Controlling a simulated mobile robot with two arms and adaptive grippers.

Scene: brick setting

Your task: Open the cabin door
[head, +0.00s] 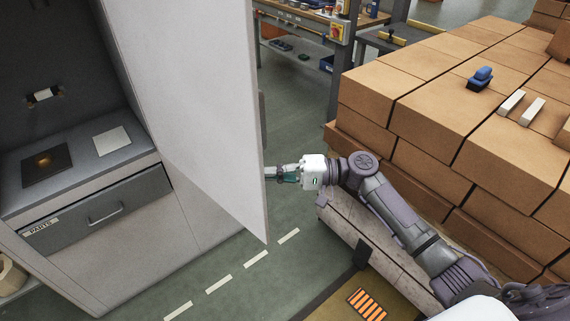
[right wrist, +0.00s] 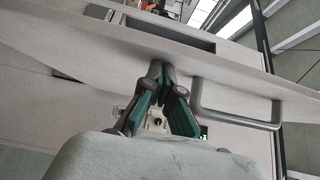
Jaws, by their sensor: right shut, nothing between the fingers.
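The cabin door (head: 200,90) is a tall pale panel. It stands swung open, angled out from the grey cabin at the left, whose inside is exposed. Its grey bar handle (right wrist: 232,118) shows in the right wrist view, and partly past the door's edge in the head view (head: 262,120). My right gripper (head: 278,174) is at the door's outer side by the free edge. In the right wrist view my right gripper (right wrist: 162,70) has its green-sided fingers together, left of the handle and not around it. I cannot tell whether the tips touch the door. My left gripper is out of view.
Inside the cabin are a drawer (head: 100,210) marked PARTS, a dark plate (head: 47,164) and a pale plate (head: 111,140). Stacked brown bricks (head: 440,110) stand right of my right arm. A workbench (head: 310,18) is behind. Green floor with dashed markings lies below the door.

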